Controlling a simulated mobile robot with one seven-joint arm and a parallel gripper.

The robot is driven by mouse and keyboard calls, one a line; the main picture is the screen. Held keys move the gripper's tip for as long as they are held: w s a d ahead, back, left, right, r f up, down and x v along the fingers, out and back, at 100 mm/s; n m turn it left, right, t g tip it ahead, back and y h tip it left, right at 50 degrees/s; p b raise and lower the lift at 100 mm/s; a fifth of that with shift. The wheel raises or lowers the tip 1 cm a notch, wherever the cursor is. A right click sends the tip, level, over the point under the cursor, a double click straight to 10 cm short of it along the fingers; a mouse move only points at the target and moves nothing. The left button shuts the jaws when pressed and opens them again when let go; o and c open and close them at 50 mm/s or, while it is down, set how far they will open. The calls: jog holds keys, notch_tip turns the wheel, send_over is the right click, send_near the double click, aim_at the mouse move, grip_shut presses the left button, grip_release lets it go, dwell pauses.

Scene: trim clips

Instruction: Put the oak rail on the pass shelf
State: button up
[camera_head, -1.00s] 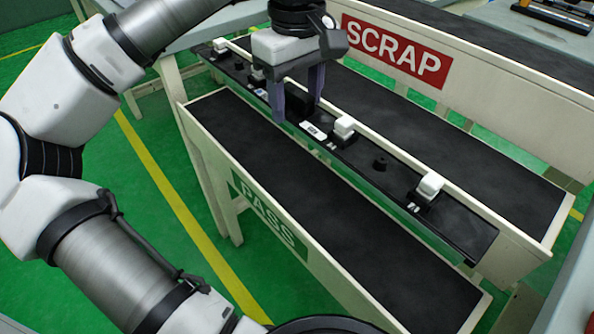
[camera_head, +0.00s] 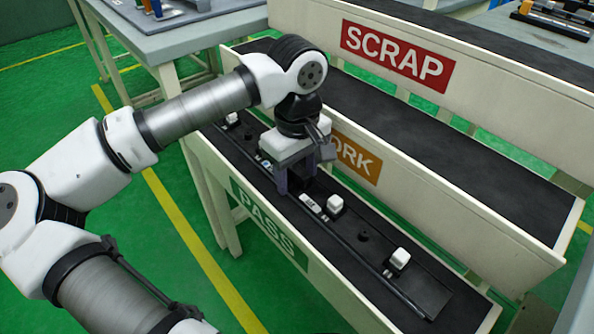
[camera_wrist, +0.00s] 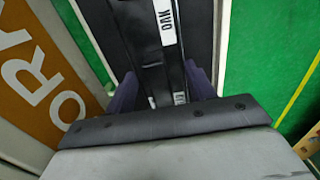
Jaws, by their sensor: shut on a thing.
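The oak rail (camera_head: 378,250) is a long black bar with white clips on it. My gripper (camera_head: 295,184) is shut on it near its middle, with one finger on each side. In the wrist view the rail (camera_wrist: 160,60) runs between the dark fingers (camera_wrist: 166,95), and its white label reads OAK. The rail lies lengthwise within the pass shelf (camera_head: 330,287), a cream-walled trough with a green PASS sign. It looks low and roughly level there; I cannot tell whether it touches the shelf floor. My gripper hides part of the rail.
Behind is the work shelf (camera_head: 440,155), bare and black, with an orange sign partly hidden by my gripper. The scrap shelf (camera_head: 480,45) with a red sign is higher at the back. A grey table (camera_head: 190,30) stands at the back left.

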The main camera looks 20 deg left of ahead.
aim_at(297, 169)
jog(key=shift+f, duration=0.15)
jog(key=o, duration=1.2)
jog(key=shift+r, duration=0.2)
notch_tip(297, 169, up, 12)
jog(key=p, duration=0.1)
jog(key=shift+p, duration=0.35)
